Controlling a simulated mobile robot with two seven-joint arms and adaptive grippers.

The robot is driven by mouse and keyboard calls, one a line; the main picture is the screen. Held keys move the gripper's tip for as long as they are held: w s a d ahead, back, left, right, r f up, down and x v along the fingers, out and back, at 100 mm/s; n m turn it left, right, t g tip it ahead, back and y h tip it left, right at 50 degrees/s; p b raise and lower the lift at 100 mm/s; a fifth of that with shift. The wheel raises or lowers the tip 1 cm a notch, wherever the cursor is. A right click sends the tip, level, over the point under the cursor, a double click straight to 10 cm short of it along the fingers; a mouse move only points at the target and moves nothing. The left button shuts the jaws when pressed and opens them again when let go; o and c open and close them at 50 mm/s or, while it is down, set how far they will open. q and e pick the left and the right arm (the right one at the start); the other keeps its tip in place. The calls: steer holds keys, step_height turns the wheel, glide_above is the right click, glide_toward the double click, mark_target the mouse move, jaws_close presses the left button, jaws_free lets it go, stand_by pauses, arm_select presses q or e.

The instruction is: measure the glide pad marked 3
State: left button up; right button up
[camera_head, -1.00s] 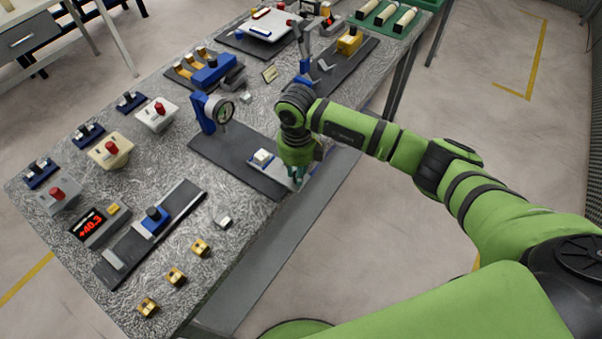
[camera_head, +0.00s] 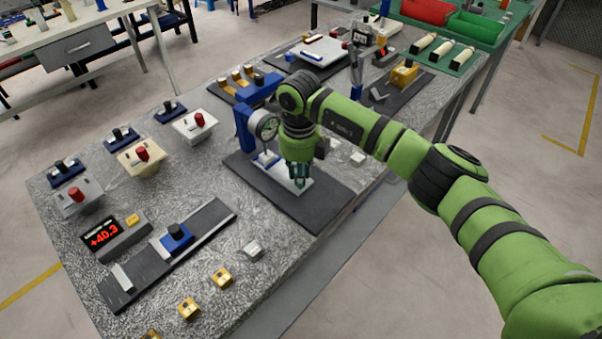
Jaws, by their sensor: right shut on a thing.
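A dial gauge (camera_head: 266,127) stands on a blue column (camera_head: 244,128) at the back of a dark mat (camera_head: 325,200). A pale sliding plate (camera_head: 301,188) lies on the mat in front of it. A small whitish pad (camera_head: 266,157) sits at the plate's far end, below the dial. My right gripper (camera_head: 298,184) points down and is shut on the plate's near part; its fingertips partly hide what they hold. No 3 is readable on the pad, and the dial's reading is too small to tell. My left gripper is not in view.
Two small pale pieces (camera_head: 358,159) lie right of my wrist. A display (camera_head: 104,236) reads +40.3 beside a rail with a blue slider (camera_head: 175,238). Several brass blocks (camera_head: 222,278) and a grey block (camera_head: 252,249) lie along the front edge. Red-knobbed boxes (camera_head: 141,158) stand left.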

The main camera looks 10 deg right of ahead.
steer(key=o, duration=0.9)
steer(key=shift+w+a+r, duration=0.1)
steer(key=shift+w+r, duration=0.1)
steer(key=shift+o, duration=0.2)
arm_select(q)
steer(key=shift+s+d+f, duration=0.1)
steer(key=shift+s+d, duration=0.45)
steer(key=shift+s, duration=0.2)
arm_select(e)
step_height(320, 180, up, 12)
steer(key=shift+s, duration=0.1)
